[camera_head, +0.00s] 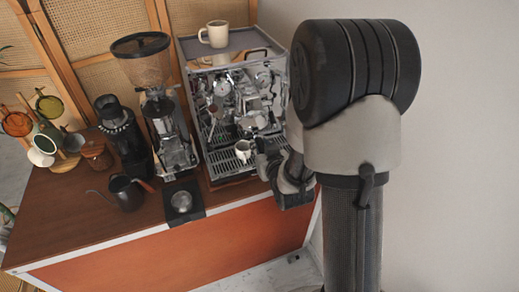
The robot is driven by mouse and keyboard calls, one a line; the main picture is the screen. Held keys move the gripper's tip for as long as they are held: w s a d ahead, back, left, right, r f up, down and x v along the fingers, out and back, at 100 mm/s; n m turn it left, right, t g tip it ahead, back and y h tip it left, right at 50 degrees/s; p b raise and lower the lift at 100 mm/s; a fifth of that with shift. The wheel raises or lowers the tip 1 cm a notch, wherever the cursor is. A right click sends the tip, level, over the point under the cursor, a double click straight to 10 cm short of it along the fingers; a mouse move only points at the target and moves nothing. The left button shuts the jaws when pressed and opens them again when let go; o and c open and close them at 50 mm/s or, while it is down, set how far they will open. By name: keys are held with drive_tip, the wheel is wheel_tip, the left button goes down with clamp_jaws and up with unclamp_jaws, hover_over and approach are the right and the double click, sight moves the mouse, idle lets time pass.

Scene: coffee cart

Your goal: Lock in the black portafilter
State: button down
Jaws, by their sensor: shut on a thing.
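The espresso machine (196,111) stands at the back right of the cart, with bright metal on its front. My gripper (266,150) is at the right side of the machine's front, just right of a white cup (243,150) on the drip tray. It is small and partly hidden by my own wrist. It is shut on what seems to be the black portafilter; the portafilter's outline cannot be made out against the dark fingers. Whether it touches the group head cannot be told.
A cup (217,35) stands on top of the machine. A grinder (157,105) stands to its left, with a dark tamping mat (185,213) in front. A black kettle (126,193) and a mug rack (65,163) are further left. Bare wood (60,215) shows at the front left.

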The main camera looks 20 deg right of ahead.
drive_tip(key=shift+d+r+n, duration=0.1)
drive_tip(key=shift+d+n, duration=0.2)
drive_tip(key=shift+d, duration=0.05)
drive_tip(key=shift+y, duration=0.4)
drive_tip(key=shift+d+n+y, duration=0.6)
drive_tip(key=shift+d+y, duration=0.05)
drive_tip(key=shift+y, duration=0.05)
drive_tip(key=c, duration=1.7)
unclamp_jaws()
drive_tip(key=o, duration=0.5)
drive_tip(key=shift+c, duration=0.2)
wheel_tip(320, 180, up, 10)
